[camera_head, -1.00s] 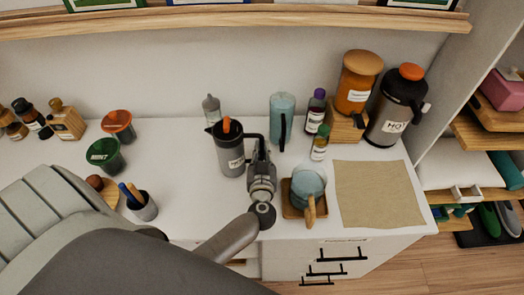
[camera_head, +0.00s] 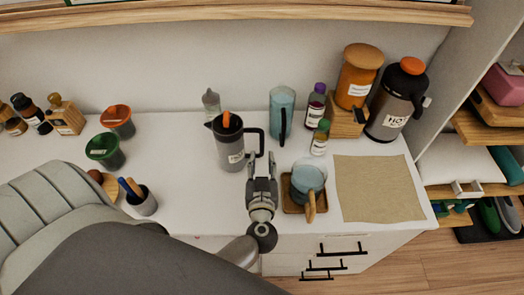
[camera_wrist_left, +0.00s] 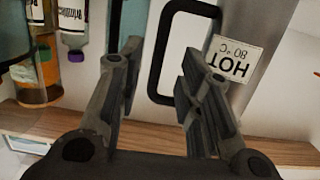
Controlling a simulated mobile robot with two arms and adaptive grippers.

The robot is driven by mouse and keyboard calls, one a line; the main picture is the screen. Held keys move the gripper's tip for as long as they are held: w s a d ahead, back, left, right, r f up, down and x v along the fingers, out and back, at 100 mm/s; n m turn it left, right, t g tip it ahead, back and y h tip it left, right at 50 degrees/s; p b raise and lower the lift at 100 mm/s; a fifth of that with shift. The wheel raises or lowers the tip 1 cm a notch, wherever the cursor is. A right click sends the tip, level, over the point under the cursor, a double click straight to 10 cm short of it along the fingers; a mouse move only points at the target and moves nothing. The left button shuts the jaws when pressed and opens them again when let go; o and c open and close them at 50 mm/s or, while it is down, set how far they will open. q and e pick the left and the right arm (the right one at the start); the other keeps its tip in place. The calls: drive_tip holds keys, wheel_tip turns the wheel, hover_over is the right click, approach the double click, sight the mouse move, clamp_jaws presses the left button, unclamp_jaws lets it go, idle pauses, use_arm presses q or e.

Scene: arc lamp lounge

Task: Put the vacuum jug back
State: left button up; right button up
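The grey vacuum jug (camera_head: 228,148) with an orange top stands upright on the white counter, its black handle facing right. In the left wrist view its silver body (camera_wrist_left: 262,25) bears a "HOT 80°C" label that shows upside down, and its black handle (camera_wrist_left: 165,50) lies ahead, between the spread fingers. My left gripper (camera_head: 262,160) is open and empty, just in front of the handle and apart from it in the head view. It also shows in the left wrist view (camera_wrist_left: 160,58). My right gripper is in neither view.
A teal jug on a wooden tray (camera_head: 290,205) stands close right of my left gripper. A blue pitcher (camera_head: 282,112), small bottles and a dark flask (camera_head: 395,105) with an orange top stand farther right. A tan mat (camera_head: 378,190) lies bare. A pen cup (camera_head: 144,202) is left.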

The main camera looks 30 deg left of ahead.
use_arm(q)
drive_tip(key=v, duration=0.5)
idle(0.5)
